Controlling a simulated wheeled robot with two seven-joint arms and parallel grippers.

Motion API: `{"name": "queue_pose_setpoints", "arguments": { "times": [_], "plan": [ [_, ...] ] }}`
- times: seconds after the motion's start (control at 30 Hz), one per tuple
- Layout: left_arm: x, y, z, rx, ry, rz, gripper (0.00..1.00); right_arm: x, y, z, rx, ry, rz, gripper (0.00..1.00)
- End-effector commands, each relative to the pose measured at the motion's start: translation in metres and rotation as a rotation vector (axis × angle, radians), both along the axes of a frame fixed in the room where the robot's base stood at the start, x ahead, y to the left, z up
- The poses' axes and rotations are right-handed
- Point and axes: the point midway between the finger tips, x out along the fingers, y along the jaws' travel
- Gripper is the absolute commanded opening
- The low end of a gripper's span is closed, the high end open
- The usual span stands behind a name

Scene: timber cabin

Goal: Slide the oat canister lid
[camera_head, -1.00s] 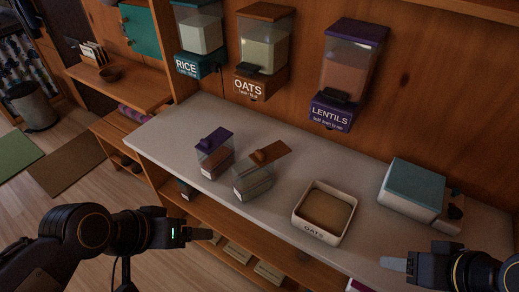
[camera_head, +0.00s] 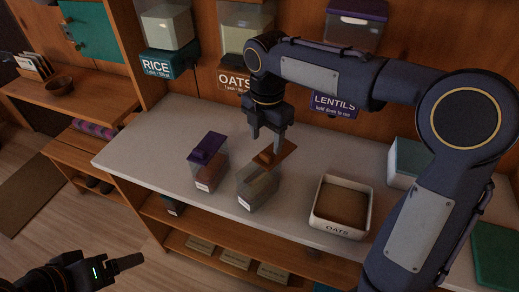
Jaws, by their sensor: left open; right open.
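The oat canister (camera_head: 257,190) is a clear box on the counter. Its flat orange-brown lid (camera_head: 287,153) has a raised knob (camera_head: 265,158) and juts out beyond the box toward the back right. My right gripper (camera_head: 268,145) points down with its fingers apart, just above and around the knob; whether a finger touches it I cannot tell. My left gripper (camera_head: 130,262) is away from the counter, at lower left, over the floor.
A canister with a purple lid (camera_head: 208,147) stands close at left. A white tray labelled OATS (camera_head: 342,231) stands at right. Wall dispensers for rice (camera_head: 166,66), oats and lentils hang behind. My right arm hides part of the counter's right side.

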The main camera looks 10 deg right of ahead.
Motion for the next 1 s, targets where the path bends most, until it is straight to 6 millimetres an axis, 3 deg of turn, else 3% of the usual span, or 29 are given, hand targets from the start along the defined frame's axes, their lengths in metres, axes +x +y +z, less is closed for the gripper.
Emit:
{"name": "queue_pose_setpoints", "arguments": {
  "times": [0.1,0.3,0.67,1.0],
  "plan": [
    [0.000,0.000,0.000,0.000,0.000,0.000,0.76,-0.001,0.000,-0.022,-0.001,0.004,-0.001,0.55],
    [0.000,0.000,0.000,0.000,0.000,0.000,0.76,0.000,0.000,-0.045,0.000,0.002,-0.004,0.55],
    [0.000,0.000,0.000,0.000,0.000,0.000,0.76,0.000,0.000,-0.051,0.001,0.000,-0.005,0.55],
    [0.000,0.000,0.000,0.000,0.000,0.000,0.76,0.000,0.000,-0.050,0.001,0.000,-0.005,0.10]
  ]
}}
